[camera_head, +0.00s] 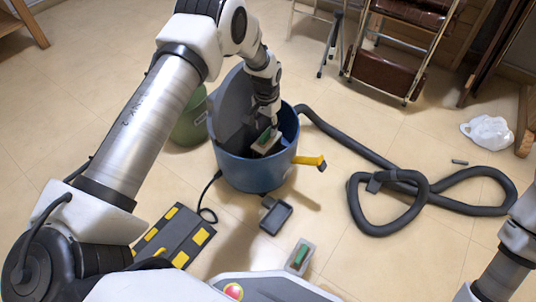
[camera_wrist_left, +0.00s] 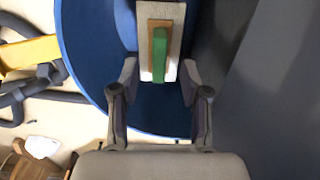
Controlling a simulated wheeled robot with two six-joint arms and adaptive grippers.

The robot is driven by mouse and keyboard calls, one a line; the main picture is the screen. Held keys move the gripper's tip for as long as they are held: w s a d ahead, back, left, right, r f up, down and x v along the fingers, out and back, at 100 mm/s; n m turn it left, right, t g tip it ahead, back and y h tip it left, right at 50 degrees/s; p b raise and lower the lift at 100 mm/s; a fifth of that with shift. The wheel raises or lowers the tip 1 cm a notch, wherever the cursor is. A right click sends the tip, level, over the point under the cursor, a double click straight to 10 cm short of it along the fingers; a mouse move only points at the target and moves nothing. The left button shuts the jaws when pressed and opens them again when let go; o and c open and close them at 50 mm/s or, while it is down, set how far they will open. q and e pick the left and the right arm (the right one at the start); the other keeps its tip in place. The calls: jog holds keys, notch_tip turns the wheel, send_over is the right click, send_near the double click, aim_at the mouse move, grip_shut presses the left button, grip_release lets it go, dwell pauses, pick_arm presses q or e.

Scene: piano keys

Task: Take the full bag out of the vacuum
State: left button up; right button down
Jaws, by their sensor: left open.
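The vacuum is an open blue drum (camera_head: 255,175) on the floor, with a grey lid-like panel (camera_head: 232,105) standing up at its left side. A pale bag piece with a green strip (camera_head: 264,141) sits inside; in the left wrist view its pale plate (camera_wrist_left: 146,65) carries a brown piece and the green strip. My left gripper (camera_wrist_left: 159,66) reaches into the drum from above. It is open, with one finger on each side of the plate's near end; I cannot tell if they touch it. The bag's lower part is hidden. Only part of my right arm shows; its gripper is out of view.
A similar pale piece with green (camera_head: 300,257) and a dark tray (camera_head: 275,214) lie on the floor. A yellow latch (camera_head: 308,160) sticks out right of the drum. The hose (camera_head: 390,228) loops right. A green bin (camera_head: 188,124) stands behind left.

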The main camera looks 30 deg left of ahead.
aim_at(267, 132)
pick_arm(q)
notch_tip(267, 132, down, 4)
jog(key=shift+f+b, duration=0.1)
jog(key=shift+b, duration=0.8)
jog(key=shift+r, duration=0.25)
jog(key=shift+c, duration=0.4)
grip_shut()
pick_arm(e)
notch_tip(267, 132, down, 3)
jog(key=shift+r, duration=0.15)
